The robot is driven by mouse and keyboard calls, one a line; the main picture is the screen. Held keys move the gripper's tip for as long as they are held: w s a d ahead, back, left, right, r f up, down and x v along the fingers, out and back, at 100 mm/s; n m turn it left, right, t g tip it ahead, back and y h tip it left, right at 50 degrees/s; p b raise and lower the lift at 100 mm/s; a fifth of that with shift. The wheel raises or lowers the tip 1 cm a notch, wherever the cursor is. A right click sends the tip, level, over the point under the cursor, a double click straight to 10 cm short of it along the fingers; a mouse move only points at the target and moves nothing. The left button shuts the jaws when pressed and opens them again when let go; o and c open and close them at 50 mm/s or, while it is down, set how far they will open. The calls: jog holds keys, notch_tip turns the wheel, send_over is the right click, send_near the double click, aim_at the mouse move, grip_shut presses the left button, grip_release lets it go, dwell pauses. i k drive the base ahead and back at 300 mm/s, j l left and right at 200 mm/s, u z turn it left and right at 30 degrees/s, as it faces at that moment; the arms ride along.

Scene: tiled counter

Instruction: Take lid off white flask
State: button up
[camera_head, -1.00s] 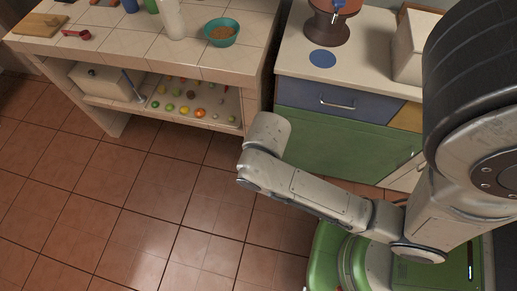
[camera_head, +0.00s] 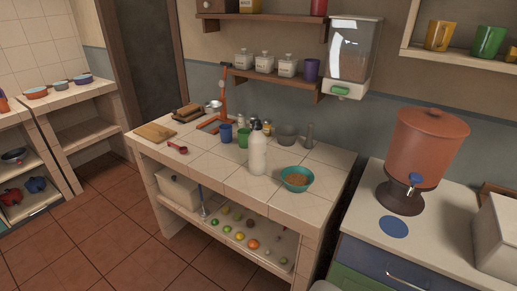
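The white flask (camera_head: 258,154) stands upright on the tiled counter (camera_head: 222,171), near its front edge and left of a teal bowl. Its narrow top, where a lid would sit, is small and greyish, and I cannot make out the lid's details. My gripper is not in view. Only a small pale piece, likely of my arm, shows at the bottom edge.
The teal bowl (camera_head: 297,179) with brown contents is close to the flask's right. A green cup (camera_head: 243,138), a blue cup (camera_head: 226,132) and small jars stand behind it. A red scoop (camera_head: 177,148) and wooden board (camera_head: 154,132) lie left. A terracotta dispenser (camera_head: 428,148) stands right.

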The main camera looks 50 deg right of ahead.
aim_at(257, 126)
jog(key=i+j, duration=0.35)
jog(key=i, duration=0.2)
jog(key=i+j, duration=0.35)
jog(key=i, duration=0.2)
jog(key=i+j, duration=0.35)
jog(key=i, duration=0.2)
jog(key=i+j, duration=0.3)
jog(key=i, duration=0.25)
jog(key=i+j+z, duration=0.1)
jog(key=i+j, duration=0.25)
jog(key=i, duration=0.2)
jog(key=z, duration=0.45)
jog(key=i+j+z, duration=0.1)
jog(key=z, duration=0.3)
jog(key=j+z, duration=0.1)
jog(key=z, duration=0.35)
jog(key=j+z, duration=0.1)
jog(key=z, duration=0.35)
jog(key=i+j, duration=0.05)
